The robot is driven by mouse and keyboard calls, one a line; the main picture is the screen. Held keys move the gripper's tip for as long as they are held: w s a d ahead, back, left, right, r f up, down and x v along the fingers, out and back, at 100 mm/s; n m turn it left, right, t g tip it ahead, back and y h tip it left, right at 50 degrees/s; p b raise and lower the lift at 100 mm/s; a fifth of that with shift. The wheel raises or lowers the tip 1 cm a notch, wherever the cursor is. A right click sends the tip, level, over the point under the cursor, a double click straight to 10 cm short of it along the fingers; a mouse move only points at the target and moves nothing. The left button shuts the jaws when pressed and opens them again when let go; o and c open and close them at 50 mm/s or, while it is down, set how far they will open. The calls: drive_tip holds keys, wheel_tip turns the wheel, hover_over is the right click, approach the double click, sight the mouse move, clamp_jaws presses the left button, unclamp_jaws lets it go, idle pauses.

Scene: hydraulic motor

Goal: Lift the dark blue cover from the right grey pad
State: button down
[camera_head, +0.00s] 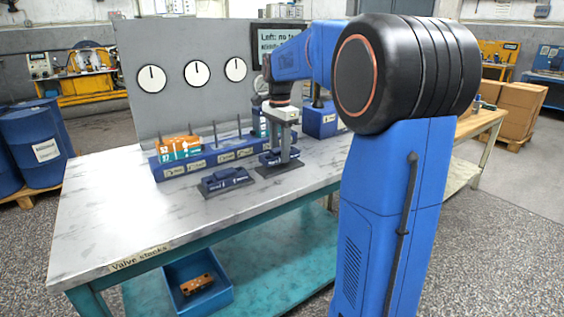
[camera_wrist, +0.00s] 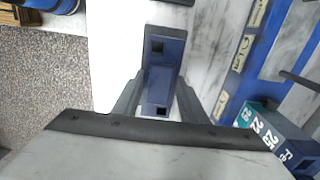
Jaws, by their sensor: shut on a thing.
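The dark blue cover (camera_head: 269,158) is at the right grey pad (camera_head: 266,172) on the table, below my gripper (camera_head: 282,151). My gripper points down and is shut on this cover, with one finger on each side. In the wrist view the cover (camera_wrist: 160,78) is a long dark blue block with two dark square holes, between the fingers. I cannot tell whether a gap separates the cover from the pad. A second dark blue cover (camera_head: 226,179) sits on the left grey pad (camera_head: 207,193).
A long blue rack (camera_head: 208,163) with upright rods stands behind the pads. Orange and teal blocks (camera_head: 180,147) sit at its left end. A blue box (camera_head: 320,124) stands to the right. The table's left front (camera_head: 120,220) is clear. A blue bin (camera_head: 199,301) is below.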

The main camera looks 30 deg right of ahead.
sight(279, 149)
wheel_tip(279, 149, up, 10)
drive_tip(key=shift+r, duration=0.2)
idle(1.7)
drive_tip(key=shift+a, duration=0.1)
